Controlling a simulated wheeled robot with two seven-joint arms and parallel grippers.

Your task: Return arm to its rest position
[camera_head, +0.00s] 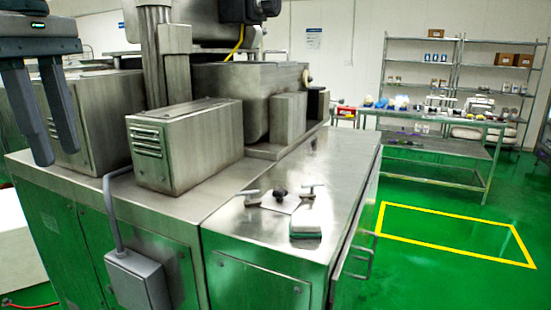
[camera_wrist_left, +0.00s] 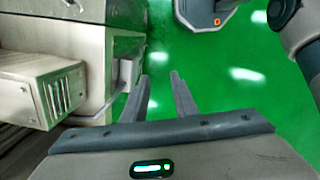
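My left gripper (camera_head: 57,156) hangs at the upper left of the head view, its two dark fingers pointing down. The fingers are apart and nothing is between them. In the left wrist view the same gripper (camera_wrist_left: 159,76) shows its fingers spread, with only green floor behind the gap. In the head view it appears in front of the left part of the steel encrusting machine (camera_head: 185,145); whether it touches the machine cannot be told. My right gripper is in neither view.
Small T-handled parts (camera_head: 308,192) and a small block (camera_head: 305,228) lie on the machine's top. A grey box (camera_head: 136,280) is on its front. A steel table (camera_head: 440,160) and shelves (camera_head: 455,85) stand at the back right. Green floor within a yellow outline (camera_head: 455,244) is clear.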

